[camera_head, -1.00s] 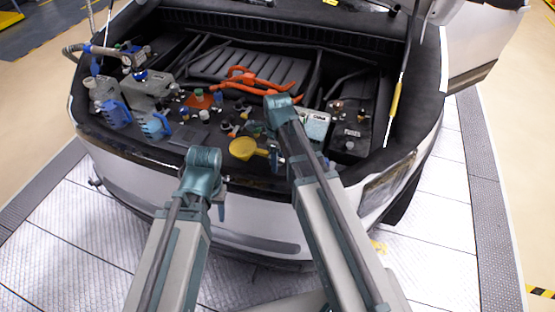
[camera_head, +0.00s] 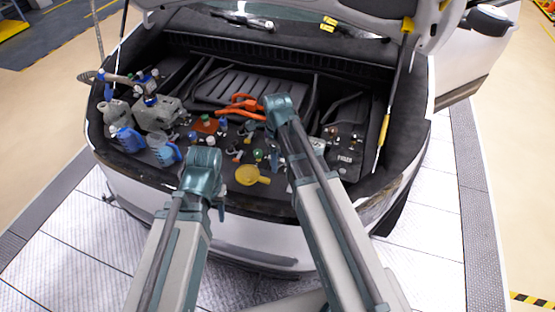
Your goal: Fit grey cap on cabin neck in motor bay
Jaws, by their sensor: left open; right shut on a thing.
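The open motor bay (camera_head: 300,190) of a white car fills the middle of the view. Small necks and caps stand along its front, among them a green cap (camera_head: 258,154). I cannot tell which neck is the cabin one. My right gripper (camera_head: 276,160) hangs under its wrist above the front middle of the bay. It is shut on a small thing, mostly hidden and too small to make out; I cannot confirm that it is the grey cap. My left gripper (camera_head: 220,209) is open at the bay's front edge, partly hidden by its wrist.
A yellow funnel-like piece (camera_head: 247,176) lies between the arms at the front. Blue-handled jugs (camera_head: 128,139) and a grey pump unit (camera_head: 158,113) stand at the left. An orange hose (camera_head: 240,107) lies behind. A prop rod (camera_head: 383,130) rises at the right, under the raised hood.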

